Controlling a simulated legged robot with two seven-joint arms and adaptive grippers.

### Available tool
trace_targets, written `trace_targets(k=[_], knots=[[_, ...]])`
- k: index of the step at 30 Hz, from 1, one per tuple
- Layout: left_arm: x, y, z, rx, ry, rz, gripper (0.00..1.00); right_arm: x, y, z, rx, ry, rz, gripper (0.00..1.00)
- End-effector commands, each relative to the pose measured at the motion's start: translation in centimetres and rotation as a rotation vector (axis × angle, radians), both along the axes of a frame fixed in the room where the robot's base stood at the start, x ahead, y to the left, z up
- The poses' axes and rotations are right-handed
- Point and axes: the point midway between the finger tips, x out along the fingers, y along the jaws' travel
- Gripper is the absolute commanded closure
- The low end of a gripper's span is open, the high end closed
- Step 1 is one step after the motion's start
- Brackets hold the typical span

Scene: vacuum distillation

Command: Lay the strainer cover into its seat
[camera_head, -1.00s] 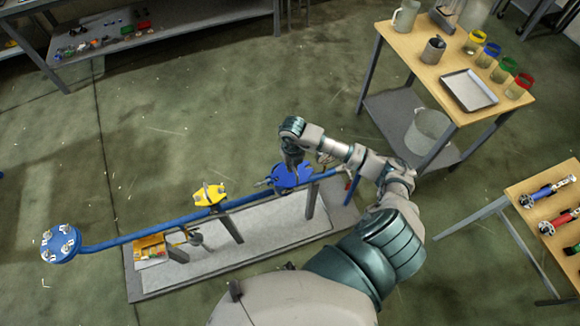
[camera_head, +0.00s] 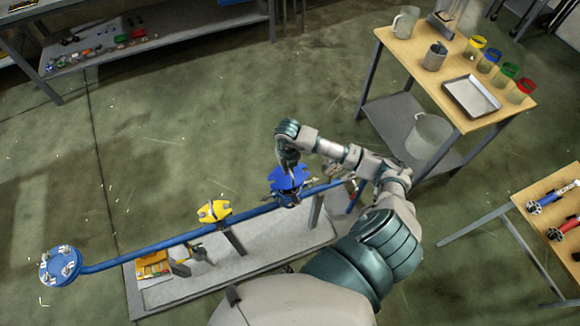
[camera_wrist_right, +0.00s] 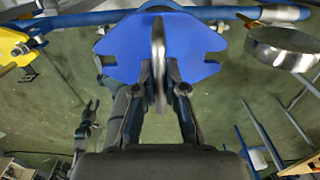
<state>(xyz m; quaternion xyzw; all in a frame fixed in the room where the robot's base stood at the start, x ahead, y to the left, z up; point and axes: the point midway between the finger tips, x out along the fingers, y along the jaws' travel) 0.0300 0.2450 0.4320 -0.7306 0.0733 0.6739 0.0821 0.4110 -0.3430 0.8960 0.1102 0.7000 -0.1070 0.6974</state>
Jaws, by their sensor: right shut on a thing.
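The strainer cover (camera_head: 288,178) is a blue plate with notched sides, at the right part of the blue pipe in the head view. In the wrist view the cover (camera_wrist_right: 125,50) fills the upper middle, with an upright metal handle on it. My right gripper (camera_wrist_right: 160,92) is shut on this handle, with one finger on either side. In the head view my right gripper (camera_head: 288,162) comes down from above onto the cover. The seat lies at or under the cover and is mostly hidden; I cannot tell whether they touch.
A yellow fitting (camera_head: 214,211) sits on the blue pipe (camera_head: 140,258), which ends in a round flange (camera_head: 60,266) at left. A round metal part (camera_wrist_right: 283,48) is right of the cover in the wrist view. A wooden table (camera_head: 420,65) stands at upper right.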

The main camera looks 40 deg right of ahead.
Motion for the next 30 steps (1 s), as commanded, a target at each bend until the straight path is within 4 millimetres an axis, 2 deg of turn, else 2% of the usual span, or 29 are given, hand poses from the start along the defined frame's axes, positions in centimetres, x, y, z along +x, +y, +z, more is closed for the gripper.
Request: trace_targets(k=[18, 23, 30], knots=[[0.2, -0.5, -3.6, -0.005, 0.003, 0.006, 0.60, 0.0, -0.4, -5.1, 0.004, -0.001, 0.000, 1.00], [0.9, -0.7, -3.7, -0.007, -0.004, 0.006, 0.60, 0.0, -0.2, -5.5, 0.001, -0.003, 0.000, 1.00], [0.6, -0.7, -3.7, -0.005, 0.002, 0.007, 0.60, 0.0, -0.1, -5.4, 0.002, -0.003, 0.001, 1.00]])
